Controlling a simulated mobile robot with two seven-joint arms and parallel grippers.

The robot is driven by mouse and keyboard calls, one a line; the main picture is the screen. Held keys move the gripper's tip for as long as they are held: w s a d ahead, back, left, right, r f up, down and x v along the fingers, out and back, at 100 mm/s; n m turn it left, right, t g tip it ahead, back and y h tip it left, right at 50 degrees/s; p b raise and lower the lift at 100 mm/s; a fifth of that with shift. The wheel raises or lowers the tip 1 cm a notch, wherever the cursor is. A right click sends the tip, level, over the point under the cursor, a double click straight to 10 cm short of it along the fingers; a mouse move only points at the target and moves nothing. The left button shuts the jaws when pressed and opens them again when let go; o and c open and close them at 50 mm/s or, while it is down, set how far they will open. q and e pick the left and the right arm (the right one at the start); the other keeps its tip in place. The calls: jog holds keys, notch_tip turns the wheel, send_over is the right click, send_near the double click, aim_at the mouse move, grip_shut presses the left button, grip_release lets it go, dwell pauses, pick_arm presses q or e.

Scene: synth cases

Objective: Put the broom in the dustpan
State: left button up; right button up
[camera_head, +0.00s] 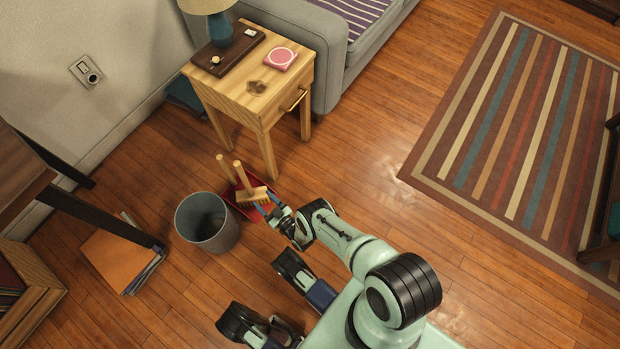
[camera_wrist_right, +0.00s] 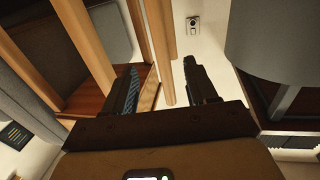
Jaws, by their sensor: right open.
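The broom (camera_head: 252,196), with a pale wooden head and an upright wooden handle, stands over the red dustpan (camera_head: 257,213). Its head overlaps the pan; I cannot tell whether it rests on it. A second wooden stick (camera_head: 226,168) rises beside the broom, seemingly the dustpan's handle. My right gripper (camera_head: 270,210) is open at the near right side of the broom head and partly covers the pan. In the right wrist view my right gripper's fingers (camera_wrist_right: 163,88) are apart, with a wooden stick beyond the gap.
A grey bin (camera_head: 207,222) stands close left of the dustpan. A wooden side table (camera_head: 262,105) with a lamp stands behind it, beside a grey sofa (camera_head: 372,50). Orange folders (camera_head: 120,262) lie at left. The floor toward the striped rug (camera_head: 520,130) is clear.

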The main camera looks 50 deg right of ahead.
jog(key=s+d+f+m+g, duration=0.1)
jog(key=s+g, duration=0.4)
jog(key=s+d+f+m+g, duration=0.2)
jog(key=s+g, duration=0.3)
jog(key=s, duration=0.1)
jog(key=s+a+r+g+y, duration=0.1)
jog(key=s+a+r+g, duration=0.1)
jog(key=s, duration=0.5)
jog(key=s+a+r+m+g+y, duration=0.1)
jog(key=s+a+r+g, duration=0.1)
jog(key=s+r+g, duration=0.2)
jog(key=s+a+r+g+y, duration=0.2)
jog(key=s+r, duration=0.4)
jog(key=s, duration=0.4)
jog(key=shift+s+a+r+m+g, duration=0.3)
jog(key=shift+s+a+g, duration=0.15)
jog(key=shift+g, duration=0.25)
